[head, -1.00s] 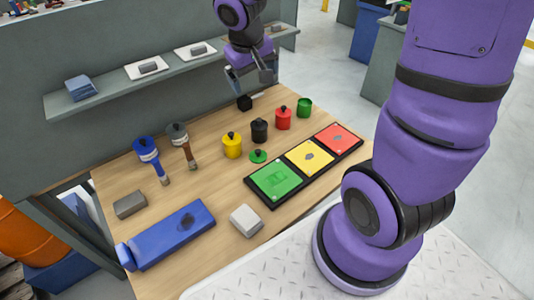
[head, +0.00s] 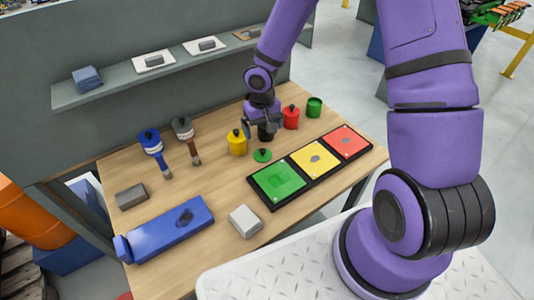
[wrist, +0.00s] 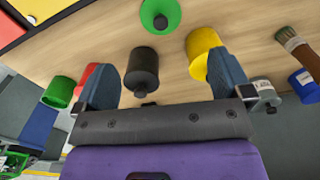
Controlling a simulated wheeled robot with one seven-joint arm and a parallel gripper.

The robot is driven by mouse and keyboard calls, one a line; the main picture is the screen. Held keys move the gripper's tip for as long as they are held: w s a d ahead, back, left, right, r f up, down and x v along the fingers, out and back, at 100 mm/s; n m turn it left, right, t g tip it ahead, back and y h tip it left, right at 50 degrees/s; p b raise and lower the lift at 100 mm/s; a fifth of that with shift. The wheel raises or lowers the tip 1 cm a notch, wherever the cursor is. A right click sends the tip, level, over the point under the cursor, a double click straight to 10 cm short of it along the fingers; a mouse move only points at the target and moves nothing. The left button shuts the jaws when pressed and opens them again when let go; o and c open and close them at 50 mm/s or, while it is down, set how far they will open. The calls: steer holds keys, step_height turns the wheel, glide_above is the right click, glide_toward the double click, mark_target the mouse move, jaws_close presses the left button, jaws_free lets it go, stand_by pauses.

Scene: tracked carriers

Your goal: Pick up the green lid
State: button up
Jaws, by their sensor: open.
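The green lid (head: 262,155) lies flat on the wooden table, a small disc with a dark knob, in front of the yellow and black pots. My gripper (head: 262,130) hangs over the back of the table near the black pot, behind the lid. In the wrist view my gripper (wrist: 158,88) has its two blue fingers wide apart with nothing held between them. The black pot (wrist: 142,72) shows beyond and between the fingers.
A yellow pot (head: 237,143), a red pot (head: 291,117) and an open green pot (head: 314,107) stand close by. The tray with green, yellow and red squares (head: 311,160) lies in front. Two brushes, a blue box (head: 170,230) and grey blocks occupy the left.

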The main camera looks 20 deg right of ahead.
mark_target(263, 150)
step_height(263, 150, down, 11)
steer(key=shift+s+r, duration=0.1)
steer(key=c, duration=1)
